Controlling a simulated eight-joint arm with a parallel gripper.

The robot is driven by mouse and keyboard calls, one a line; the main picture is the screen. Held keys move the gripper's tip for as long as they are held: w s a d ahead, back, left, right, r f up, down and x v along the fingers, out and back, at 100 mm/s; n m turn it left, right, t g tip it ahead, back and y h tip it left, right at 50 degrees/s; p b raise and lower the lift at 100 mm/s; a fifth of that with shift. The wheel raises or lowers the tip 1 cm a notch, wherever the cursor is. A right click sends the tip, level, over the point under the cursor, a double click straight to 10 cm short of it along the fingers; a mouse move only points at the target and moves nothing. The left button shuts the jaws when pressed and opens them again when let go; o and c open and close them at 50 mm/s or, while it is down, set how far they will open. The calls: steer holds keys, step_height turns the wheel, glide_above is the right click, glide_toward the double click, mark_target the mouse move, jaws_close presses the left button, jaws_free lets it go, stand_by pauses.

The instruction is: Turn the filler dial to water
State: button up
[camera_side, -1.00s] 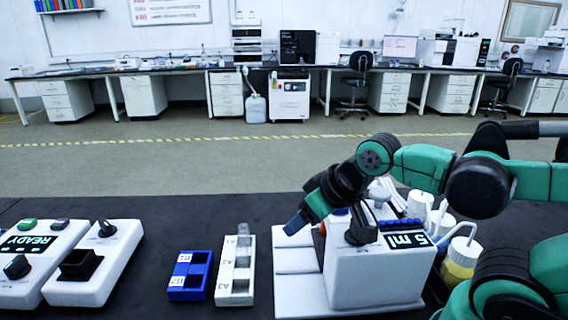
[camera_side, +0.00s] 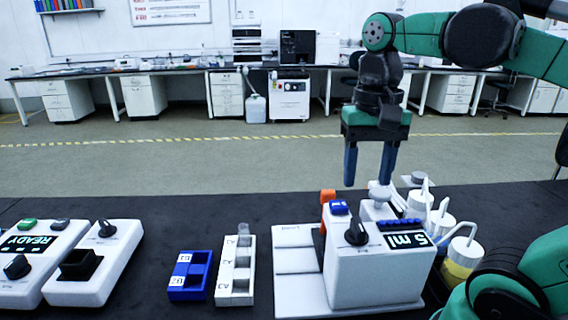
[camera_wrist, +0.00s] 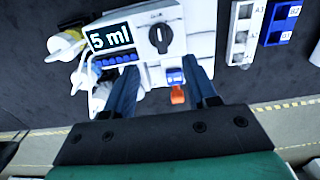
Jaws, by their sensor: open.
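The filler (camera_side: 375,275) is a white box on a white base in the right half of the side view. Its black dial (camera_side: 356,232) sits on the top face beside a display (camera_side: 405,240) reading "5 ml". In the wrist view the dial (camera_wrist: 160,38) has a light pointer line; any position labels are too small to read. A blue button (camera_side: 340,207) and an orange part (camera_side: 328,197) are behind the dial. My gripper (camera_side: 368,185) is open and empty, pointing down above the filler's back part. The wrist view shows its fingers (camera_wrist: 165,85) either side of the button and orange part.
Bottles with spouts (camera_side: 459,258) stand right of the filler. A blue rack (camera_side: 190,276) and a white rack (camera_side: 236,272) are to its left. Farther left are a "READY" unit (camera_side: 35,260) and a dark-socketed unit (camera_side: 95,275). Dark table lies clear between them.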

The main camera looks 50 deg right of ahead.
mark_target(359, 224)
steer(key=shift+f, duration=4.25)
jaws_close()
